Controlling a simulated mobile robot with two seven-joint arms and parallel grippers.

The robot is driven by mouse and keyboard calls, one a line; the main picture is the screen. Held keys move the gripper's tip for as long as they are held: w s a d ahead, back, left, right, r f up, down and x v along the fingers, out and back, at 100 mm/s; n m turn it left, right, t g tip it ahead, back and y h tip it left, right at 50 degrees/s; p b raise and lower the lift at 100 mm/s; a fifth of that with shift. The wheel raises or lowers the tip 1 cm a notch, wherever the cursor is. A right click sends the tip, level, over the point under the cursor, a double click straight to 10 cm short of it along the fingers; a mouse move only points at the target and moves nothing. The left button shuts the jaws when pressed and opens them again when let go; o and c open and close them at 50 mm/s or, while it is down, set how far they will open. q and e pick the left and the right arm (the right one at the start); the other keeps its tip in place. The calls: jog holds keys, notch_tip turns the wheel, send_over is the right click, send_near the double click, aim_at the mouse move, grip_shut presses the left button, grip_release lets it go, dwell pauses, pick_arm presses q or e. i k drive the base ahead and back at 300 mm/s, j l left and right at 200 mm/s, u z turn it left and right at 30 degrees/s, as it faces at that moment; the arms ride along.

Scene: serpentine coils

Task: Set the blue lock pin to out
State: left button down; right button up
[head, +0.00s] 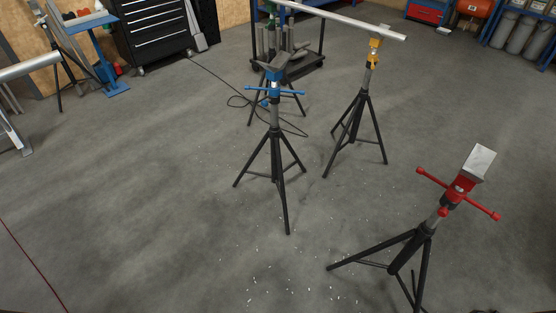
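The blue pipe stand (277,150) stands upright on black tripod legs near the middle of the head view. Its blue head (273,76) carries a grey V-shaped top. A blue crossbar handle (290,92) passes through below the head. A small blue part shows at the collar (265,101), left of the post. I cannot tell whether this is the lock pin, nor whether the pin is in or out. Neither of my grippers is in view.
A yellow stand (373,60) and a green one hold a long pipe (350,20) behind the blue stand. A black cable (240,99) lies on the floor behind.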

aim_at(264, 103)
jog(key=i+j, duration=0.1)
jog(key=i, duration=0.55)
jog(key=i+j, duration=0.1)
jog(key=i, duration=0.55)
jog(key=i+j, duration=0.1)
jog(key=i, duration=0.55)
